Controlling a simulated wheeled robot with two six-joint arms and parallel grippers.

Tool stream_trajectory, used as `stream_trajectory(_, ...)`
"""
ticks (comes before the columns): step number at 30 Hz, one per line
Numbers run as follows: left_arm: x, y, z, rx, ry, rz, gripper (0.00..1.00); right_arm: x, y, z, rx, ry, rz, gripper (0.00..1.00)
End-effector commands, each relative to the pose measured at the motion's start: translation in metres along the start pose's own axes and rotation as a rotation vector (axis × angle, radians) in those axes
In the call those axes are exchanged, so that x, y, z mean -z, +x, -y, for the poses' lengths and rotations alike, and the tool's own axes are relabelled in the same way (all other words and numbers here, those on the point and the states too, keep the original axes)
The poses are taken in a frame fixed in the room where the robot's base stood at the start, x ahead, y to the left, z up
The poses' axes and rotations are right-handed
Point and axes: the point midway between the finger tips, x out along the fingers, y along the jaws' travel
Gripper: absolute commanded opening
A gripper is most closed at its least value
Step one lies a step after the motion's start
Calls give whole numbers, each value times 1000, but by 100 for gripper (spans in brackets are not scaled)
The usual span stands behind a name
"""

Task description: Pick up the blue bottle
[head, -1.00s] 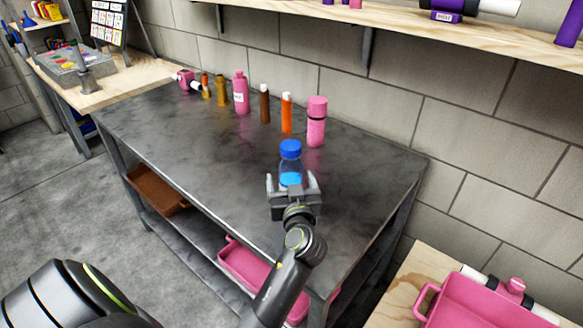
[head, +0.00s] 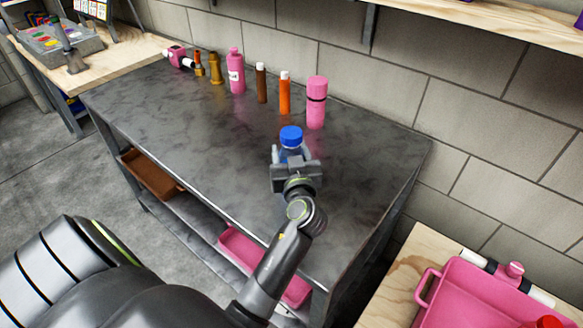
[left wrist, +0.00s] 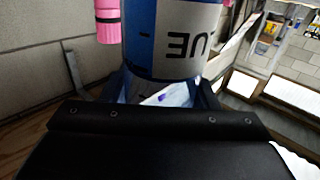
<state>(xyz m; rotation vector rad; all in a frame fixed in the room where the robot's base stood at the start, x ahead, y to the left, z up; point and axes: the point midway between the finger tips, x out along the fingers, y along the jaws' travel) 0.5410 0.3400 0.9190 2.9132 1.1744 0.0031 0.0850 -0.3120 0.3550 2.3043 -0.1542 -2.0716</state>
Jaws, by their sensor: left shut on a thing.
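The blue bottle (head: 291,138) has a blue cap and stands upright near the front middle of the dark workbench (head: 200,125). In the left wrist view the bottle (left wrist: 172,38) fills the upper middle, with a blue and white label reading "UE" upside down. My left gripper (head: 291,155) is shut on the bottle below its cap, a finger on each side. The gripper hides the bottle's lower part, so I cannot tell whether its base touches the bench. My right gripper is not in view.
Behind the bottle stand a pink flask (head: 316,103), an orange bottle (head: 284,95), a brown bottle (head: 261,85) and a pink bottle (head: 236,72). A pink tray (head: 425,290) sits on a wooden table at the lower right.

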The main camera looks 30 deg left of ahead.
Motion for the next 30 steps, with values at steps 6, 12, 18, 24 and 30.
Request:
stream_trajectory(6, -1, 0, 0, 0, 1, 3, 22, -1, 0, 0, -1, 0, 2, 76)
stream_trajectory(12, 4, 0, 0, 1, 0, 1, 22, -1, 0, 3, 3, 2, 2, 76)
stream_trajectory(18, 39, 0, 0, 0, -4, -4, 22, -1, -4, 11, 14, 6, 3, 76)
stream_trajectory(24, 78, 0, 0, 0, -4, -3, 22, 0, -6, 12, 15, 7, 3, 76)
stream_trajectory(30, 98, 0, 0, 1, 0, -1, 22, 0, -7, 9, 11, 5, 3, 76)
